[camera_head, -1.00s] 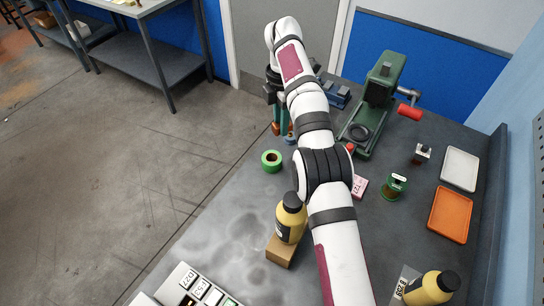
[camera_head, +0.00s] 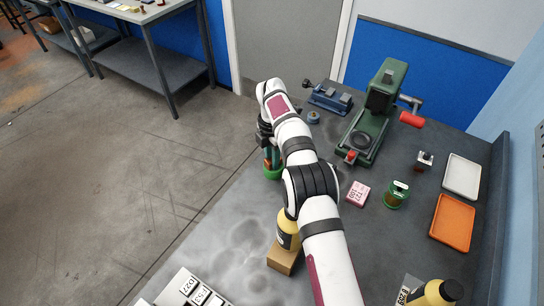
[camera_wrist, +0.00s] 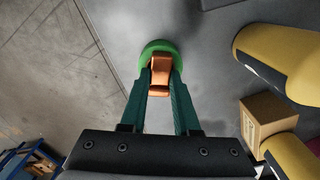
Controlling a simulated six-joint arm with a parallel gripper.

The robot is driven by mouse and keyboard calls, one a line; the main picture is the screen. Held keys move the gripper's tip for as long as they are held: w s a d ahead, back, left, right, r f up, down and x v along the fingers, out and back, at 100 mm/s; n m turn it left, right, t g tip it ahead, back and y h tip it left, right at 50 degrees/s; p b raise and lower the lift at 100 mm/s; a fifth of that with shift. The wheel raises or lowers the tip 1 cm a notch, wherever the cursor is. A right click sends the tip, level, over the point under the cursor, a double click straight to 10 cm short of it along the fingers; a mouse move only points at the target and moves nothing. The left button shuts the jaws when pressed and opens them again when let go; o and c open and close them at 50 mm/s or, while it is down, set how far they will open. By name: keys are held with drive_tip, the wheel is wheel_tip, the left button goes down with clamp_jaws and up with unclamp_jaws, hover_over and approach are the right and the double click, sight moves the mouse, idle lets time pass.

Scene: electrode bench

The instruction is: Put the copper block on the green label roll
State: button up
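The copper block (camera_wrist: 160,75) is between the two green fingers of my gripper (camera_wrist: 161,84) in the wrist view, which are shut on it. The green label roll (camera_wrist: 151,48) shows directly behind the block there, partly covered by it. In the head view the roll (camera_head: 273,174) lies on the bench near its left edge, with my gripper (camera_head: 269,160) pointing down over it. The block is mostly hidden by the fingers in that view. I cannot tell whether the block touches the roll or hangs just above it.
A yellow bottle (camera_head: 287,232) stands by a cardboard-coloured block (camera_head: 284,260) nearer the front. A green press (camera_head: 371,125), a pink label block (camera_head: 357,193), a green spool (camera_head: 396,194) and white and orange trays (camera_head: 452,221) are to the right. The bench's left edge is close to the roll.

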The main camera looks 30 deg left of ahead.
drive_tip(key=o, duration=0.5)
wheel_tip(320, 180, up, 8)
drive_tip(key=s+d+r+m, duration=0.2)
drive_tip(key=d+r+m, duration=0.3)
drive_tip(key=d+m, duration=0.3)
drive_tip(key=s+d+r+m, duration=0.3)
drive_tip(key=d+r+m, duration=0.2)
drive_tip(key=d, duration=0.4)
drive_tip(key=s+d+r+m, duration=0.2)
drive_tip(key=d+r+m, duration=0.45)
drive_tip(key=d, duration=0.25)
drive_tip(key=s+d+f+m, duration=0.2)
drive_tip(key=s+d+m, duration=0.1)
drive_tip(key=s+m, duration=0.2)
drive_tip(key=s+d+f+m+y, duration=0.1)
drive_tip(key=s+d+f+m, duration=0.1)
drive_tip(key=s+m, duration=0.4)
drive_tip(key=s+d+f+m, duration=0.3)
drive_tip(key=s+d+m, duration=0.2)
drive_tip(key=s, duration=0.5)
drive_tip(key=shift+s+m+y, duration=0.35)
drive_tip(key=shift+m+y, duration=0.05)
drive_tip(key=shift+m, duration=0.35)
